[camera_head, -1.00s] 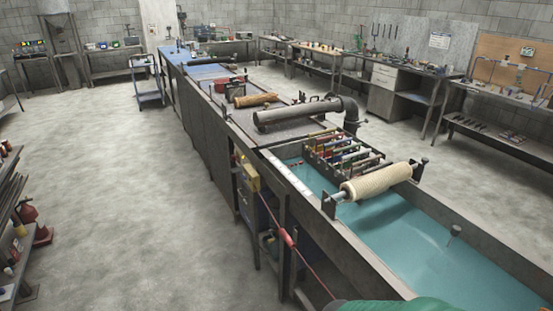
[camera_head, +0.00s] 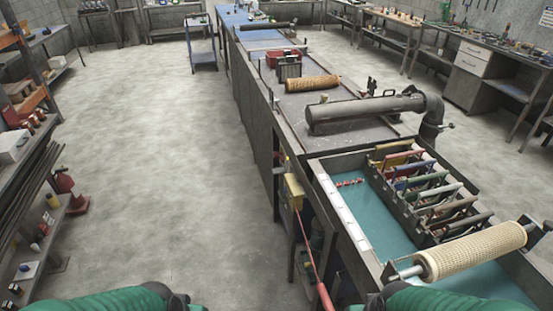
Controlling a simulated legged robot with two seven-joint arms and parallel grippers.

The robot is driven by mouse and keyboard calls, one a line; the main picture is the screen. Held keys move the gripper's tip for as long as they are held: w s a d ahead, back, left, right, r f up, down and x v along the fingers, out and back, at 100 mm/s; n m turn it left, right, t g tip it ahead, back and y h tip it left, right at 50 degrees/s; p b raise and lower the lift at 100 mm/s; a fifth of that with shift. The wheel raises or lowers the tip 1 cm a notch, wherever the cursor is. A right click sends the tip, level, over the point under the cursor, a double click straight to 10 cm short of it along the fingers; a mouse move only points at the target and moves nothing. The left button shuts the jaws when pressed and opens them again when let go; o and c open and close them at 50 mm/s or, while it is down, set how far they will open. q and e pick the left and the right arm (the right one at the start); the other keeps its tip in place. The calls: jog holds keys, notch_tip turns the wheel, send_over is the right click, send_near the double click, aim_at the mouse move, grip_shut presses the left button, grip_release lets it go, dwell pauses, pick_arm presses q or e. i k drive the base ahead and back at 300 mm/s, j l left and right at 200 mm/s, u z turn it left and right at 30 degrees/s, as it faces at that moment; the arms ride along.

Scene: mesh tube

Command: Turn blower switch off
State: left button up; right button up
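A yellow box (camera_head: 294,191) is fixed to the side of the long bench, with a red-tipped rod or cable running down from it. It may be the blower switch; its toggle is too small to read. A grey pipe (camera_head: 365,113) with an elbow at its right end lies across the bench beyond the tank. My two green arms enter at the bottom edge, left and right of the red rod. Dark parts show at their inner ends, but no gripper fingertips are visible.
The long bench holds a teal tank (camera_head: 378,215), a rack of coloured bars (camera_head: 425,185) and a mesh roller (camera_head: 470,251). Shelves (camera_head: 40,215) and a red extinguisher (camera_head: 66,190) stand at left. Clear floor (camera_head: 160,150) lies between them. A blue cart (camera_head: 202,45) stands farther back.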

aim_at(275, 154)
jog(key=i+j+z, duration=0.1)
jog(key=i+j, duration=0.25)
jog(key=i+j+z, duration=0.1)
jog(key=i+j, duration=0.25)
jog(key=j, duration=0.2)
jog(key=i+j+z, duration=0.1)
jog(key=i+j, duration=0.2)
jog(key=j, duration=0.2)
jog(key=i+j+z, duration=0.1)
jog(key=i+j, duration=0.2)
jog(key=j, duration=0.25)
jog(key=i+j+z, duration=0.15)
jog(key=i+j, duration=0.15)
jog(key=j, duration=0.2)
jog(key=i+j+z, duration=0.1)
jog(key=i+j, duration=0.15)
jog(key=j, duration=0.35)
jog(key=i+j+z, duration=0.1)
jog(key=j, duration=0.5)
jog(key=i+j+z, duration=0.1)
jog(key=i+j, duration=0.25)
jog(key=j, duration=0.25)
